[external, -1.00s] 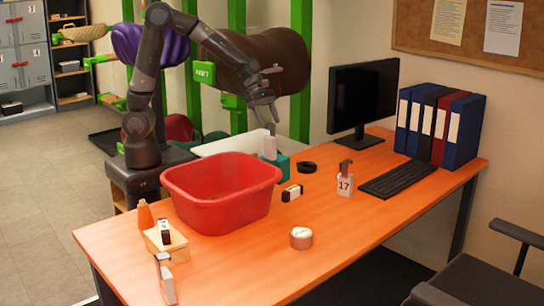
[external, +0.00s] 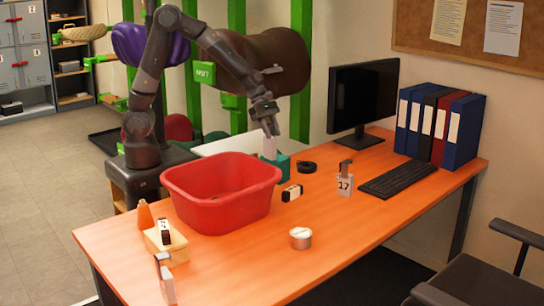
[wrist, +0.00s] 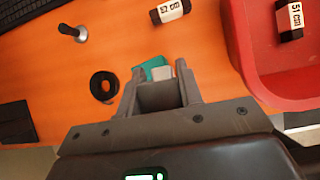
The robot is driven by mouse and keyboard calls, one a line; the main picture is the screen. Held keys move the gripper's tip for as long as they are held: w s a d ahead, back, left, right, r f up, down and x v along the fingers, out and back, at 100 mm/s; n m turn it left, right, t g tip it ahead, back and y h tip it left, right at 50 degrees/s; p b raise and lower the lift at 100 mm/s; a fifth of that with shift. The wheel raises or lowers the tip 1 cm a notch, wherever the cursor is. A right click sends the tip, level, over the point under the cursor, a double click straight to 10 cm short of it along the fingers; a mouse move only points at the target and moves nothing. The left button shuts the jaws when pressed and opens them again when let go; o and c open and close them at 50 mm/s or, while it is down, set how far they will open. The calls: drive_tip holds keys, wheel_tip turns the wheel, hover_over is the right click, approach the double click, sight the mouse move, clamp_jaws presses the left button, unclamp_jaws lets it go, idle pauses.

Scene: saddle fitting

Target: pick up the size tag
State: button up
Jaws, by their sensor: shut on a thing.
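My gripper (external: 268,131) points down at the back of the desk and is shut on the size tag (external: 269,150), a pale flat piece. The tag hangs upright below the fingers, its lower end at the teal holder (external: 281,169). I cannot tell whether it still touches the holder. In the wrist view, my gripper's fingers (wrist: 160,72) stand on either side of the pale tag (wrist: 162,73), with the teal holder (wrist: 150,66) just beyond. No writing on this tag is readable.
A red tub (external: 222,195) stands left of the holder, close by. A tin (external: 301,239) stands nearer. The desk (external: 350,230) is clear at front right.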

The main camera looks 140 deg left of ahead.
clamp_jaws()
drive_tip(key=shift+r, duration=0.15)
